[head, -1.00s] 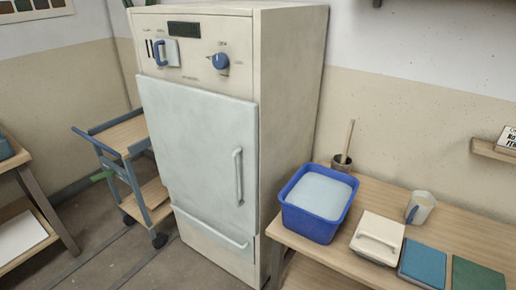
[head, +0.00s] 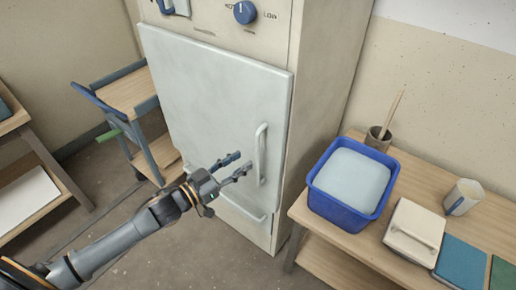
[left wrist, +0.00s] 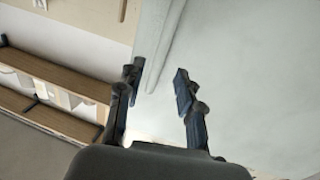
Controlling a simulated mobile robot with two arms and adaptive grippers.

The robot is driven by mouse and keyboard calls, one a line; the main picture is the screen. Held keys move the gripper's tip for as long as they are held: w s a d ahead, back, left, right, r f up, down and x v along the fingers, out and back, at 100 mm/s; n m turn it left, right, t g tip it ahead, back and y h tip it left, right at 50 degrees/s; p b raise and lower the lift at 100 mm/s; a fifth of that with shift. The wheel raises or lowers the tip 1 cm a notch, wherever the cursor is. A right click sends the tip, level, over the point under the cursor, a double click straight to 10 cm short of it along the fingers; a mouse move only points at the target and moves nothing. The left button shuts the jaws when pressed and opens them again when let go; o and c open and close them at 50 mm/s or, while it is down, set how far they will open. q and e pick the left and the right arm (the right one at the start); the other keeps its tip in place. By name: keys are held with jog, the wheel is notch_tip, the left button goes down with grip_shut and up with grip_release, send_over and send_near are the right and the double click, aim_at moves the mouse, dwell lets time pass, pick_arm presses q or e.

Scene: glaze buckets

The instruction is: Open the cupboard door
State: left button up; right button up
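The cupboard is a tall cream cabinet with a pale grey-white door (head: 205,110), which is shut. A vertical bar handle (head: 260,155) is near the door's right edge. My left gripper (head: 245,163) is open in front of the door, just left of the handle, its fingers pointing towards it. In the left wrist view the open fingers (left wrist: 157,88) show with the door (left wrist: 245,70) in front, and the handle (left wrist: 165,45) runs up from between the fingertips. I cannot tell whether they touch it. My right gripper is not in view.
A blue bucket of pale glaze (head: 348,180) stands on a wooden table (head: 325,258) to the right, with a lidded box (head: 413,233), a mug (head: 463,197) and a pot (head: 378,138). A trolley (head: 125,92) stands left. A lower drawer (head: 225,205) sits below the door.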

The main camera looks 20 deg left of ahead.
aim_at(257, 151)
pick_arm(q)
jog(key=x, duration=0.7)
jog(key=shift+p, duration=0.4)
jog(key=shift+w, duration=0.1)
grip_shut()
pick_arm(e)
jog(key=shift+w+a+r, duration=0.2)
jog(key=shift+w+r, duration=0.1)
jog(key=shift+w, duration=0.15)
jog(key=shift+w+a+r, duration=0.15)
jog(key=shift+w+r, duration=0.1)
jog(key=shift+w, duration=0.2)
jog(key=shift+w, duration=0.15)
